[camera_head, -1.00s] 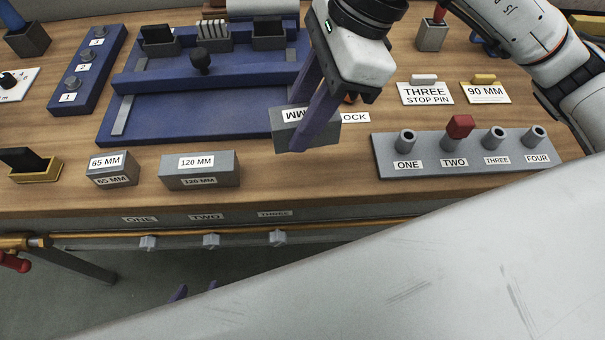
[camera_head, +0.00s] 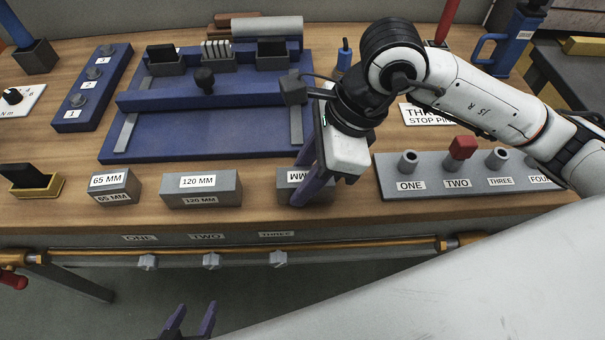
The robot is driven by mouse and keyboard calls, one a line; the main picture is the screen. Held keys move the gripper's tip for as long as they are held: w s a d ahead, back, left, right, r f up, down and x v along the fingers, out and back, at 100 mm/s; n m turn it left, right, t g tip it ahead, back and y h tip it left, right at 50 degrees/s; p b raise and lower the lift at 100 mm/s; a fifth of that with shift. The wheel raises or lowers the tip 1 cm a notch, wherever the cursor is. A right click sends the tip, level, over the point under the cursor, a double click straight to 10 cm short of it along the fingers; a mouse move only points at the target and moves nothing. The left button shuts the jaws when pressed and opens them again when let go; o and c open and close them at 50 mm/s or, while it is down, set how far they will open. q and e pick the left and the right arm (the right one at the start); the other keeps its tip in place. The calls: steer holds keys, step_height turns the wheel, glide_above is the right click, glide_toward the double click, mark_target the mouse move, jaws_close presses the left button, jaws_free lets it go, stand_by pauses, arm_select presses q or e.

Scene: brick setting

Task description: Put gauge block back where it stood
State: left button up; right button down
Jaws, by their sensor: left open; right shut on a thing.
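The grey gauge block (camera_head: 293,188) with a white label reading "MM", upside down in the picture, is at the bench's front, right of the 120 MM block. My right gripper (camera_head: 312,190) is shut on it, its purple fingers covering the block's right part. I cannot tell whether the block touches the bench top. The 120 MM block (camera_head: 201,190) and the 65 MM block (camera_head: 115,188) stand in the same row to the left. My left gripper (camera_head: 190,322) is open and empty at the bottom edge, below the bench front.
A grey rack (camera_head: 430,183) with posts labelled ONE to FOUR stands right of the gripper; a red piece (camera_head: 462,147) tops TWO. A blue fixture (camera_head: 210,135) lies behind the blocks. A yellow tray (camera_head: 35,187) is at far left. Knobs (camera_head: 211,261) line the bench front.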

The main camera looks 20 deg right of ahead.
steer(key=c, duration=1.7)
jaws_free()
steer(key=shift+f, duration=0.15)
steer(key=o, duration=0.4)
steer(key=v, duration=1.2)
steer(key=shift+s, duration=0.15)
